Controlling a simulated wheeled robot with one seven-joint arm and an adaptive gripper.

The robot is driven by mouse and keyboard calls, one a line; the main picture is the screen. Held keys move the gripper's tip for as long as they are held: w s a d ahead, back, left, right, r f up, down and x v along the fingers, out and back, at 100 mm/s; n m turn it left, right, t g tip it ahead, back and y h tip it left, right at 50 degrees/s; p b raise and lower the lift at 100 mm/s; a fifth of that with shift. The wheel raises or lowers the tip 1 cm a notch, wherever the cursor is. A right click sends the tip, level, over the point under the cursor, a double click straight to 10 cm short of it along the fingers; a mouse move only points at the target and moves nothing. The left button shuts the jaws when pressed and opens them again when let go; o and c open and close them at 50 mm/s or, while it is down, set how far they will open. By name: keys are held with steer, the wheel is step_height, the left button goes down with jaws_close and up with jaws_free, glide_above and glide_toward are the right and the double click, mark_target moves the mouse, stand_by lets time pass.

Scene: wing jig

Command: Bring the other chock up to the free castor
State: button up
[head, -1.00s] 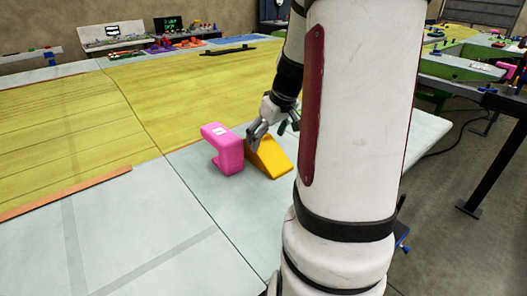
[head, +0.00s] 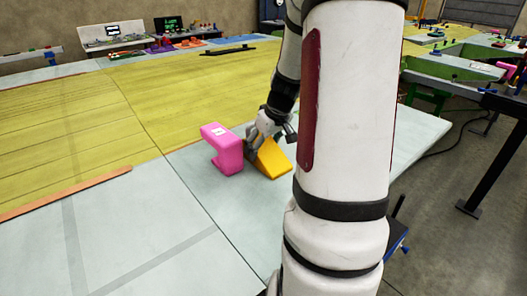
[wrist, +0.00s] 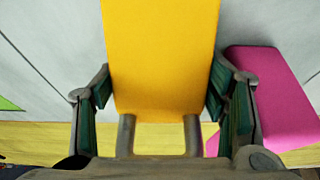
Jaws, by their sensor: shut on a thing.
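A yellow wedge-shaped chock (head: 274,160) sits on the pale grey table panel in the head view. My gripper (head: 256,142) is at its upper left end, with the jaws shut on it. In the wrist view the chock (wrist: 161,50) fills the space between the two fingers (wrist: 160,95). I see no clear gap between the chock and the table. No castor can be made out in either current view. My arm hides part of the table to the right of the chock.
A pink C-shaped block (head: 224,152) stands close to the left of the chock and the gripper; it also shows in the wrist view (wrist: 268,95). A brown strip (head: 70,193) lies further left. The front grey panel (head: 130,250) is clear.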

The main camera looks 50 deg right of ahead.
mark_target(264, 144)
steer(key=shift+r, duration=0.1)
steer(key=shift+w+d+r, duration=0.1)
steer(key=shift+r, duration=1.35)
steer(key=shift+s+r, duration=0.25)
steer(key=shift+r, duration=0.1)
steer(key=s+a+r+b, duration=0.1)
steer(key=s+a, duration=0.2)
steer(key=s, duration=1.2)
steer(key=shift+s+r, duration=0.15)
steer(key=shift+s, duration=0.05)
steer(key=shift+s, duration=0.1)
